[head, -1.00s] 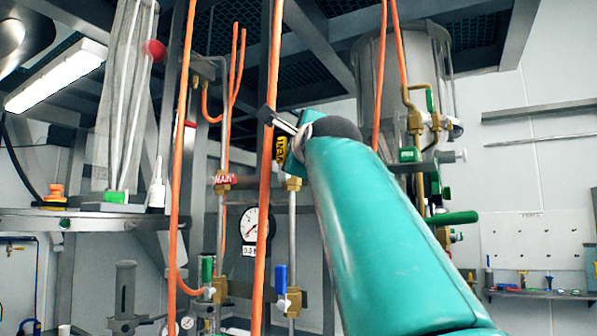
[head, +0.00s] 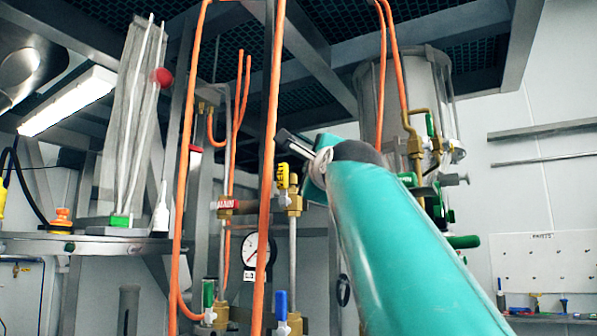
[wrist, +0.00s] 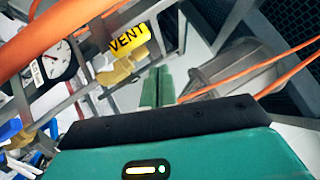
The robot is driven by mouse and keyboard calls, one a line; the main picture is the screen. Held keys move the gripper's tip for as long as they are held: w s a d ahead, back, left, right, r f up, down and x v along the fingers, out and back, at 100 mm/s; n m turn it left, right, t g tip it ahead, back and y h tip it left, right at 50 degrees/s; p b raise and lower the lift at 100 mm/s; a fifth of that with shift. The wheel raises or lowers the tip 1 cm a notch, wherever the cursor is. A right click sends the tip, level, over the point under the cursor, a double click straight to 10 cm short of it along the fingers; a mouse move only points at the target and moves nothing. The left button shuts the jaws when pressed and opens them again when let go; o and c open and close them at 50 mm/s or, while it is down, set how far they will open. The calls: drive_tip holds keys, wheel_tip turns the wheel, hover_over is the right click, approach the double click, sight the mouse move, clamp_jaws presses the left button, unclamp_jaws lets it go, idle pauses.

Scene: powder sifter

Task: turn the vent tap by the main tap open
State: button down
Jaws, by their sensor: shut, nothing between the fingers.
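The vent tap (head: 283,178) has a yellow handle with black lettering, standing upright above a brass body in the head view. In the wrist view the vent tap (wrist: 130,38) reads VENT and is at upper left, up and left of my fingertips.
An orange hose (head: 268,200) runs vertically between the two taps. A pressure gauge (head: 255,250) and a blue-handled tap (head: 282,304) are below. A grey cylindrical vessel (head: 400,90) with brass fittings stands behind my arm at right.

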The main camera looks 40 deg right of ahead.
drive_tip(key=s+a, duration=0.4)
drive_tip(key=s, duration=0.6)
drive_tip(key=w+a+f+n+g+y, duration=0.2)
drive_tip(key=w+a+f+n, duration=0.15)
drive_tip(key=f, duration=0.65)
drive_tip(key=w+a+f+n+g+y, duration=0.25)
drive_tip(key=a+f+n, duration=0.2)
drive_tip(key=f, duration=0.55)
drive_tip(key=w+a+f+n+g+y, duration=0.1)
drive_tip(key=w+a+f+n+y, duration=0.3)
drive_tip(key=f, duration=0.6)
drive_tip(key=s+a+f+n+g, duration=0.2)
drive_tip(key=s+a+f+n, duration=0.1)
drive_tip(key=f, duration=0.8)
drive_tip(key=s+a+f+n+g, duration=0.3)
drive_tip(key=s+a+f+n, duration=0.1)
drive_tip(key=f, duration=0.7)
drive_tip(key=s+a+f+n+g+y, duration=0.1)
drive_tip(key=s+f+n, duration=0.4)
drive_tip(key=f, duration=0.5)
drive_tip(key=a+n+g, duration=0.1)
drive_tip(key=a+n, duration=0.1)
drive_tip(key=shift+s+a+f+n+g, duration=0.3)
drive_tip(key=shift+f+g, duration=0.05)
drive_tip(key=shift+f, duration=0.05)
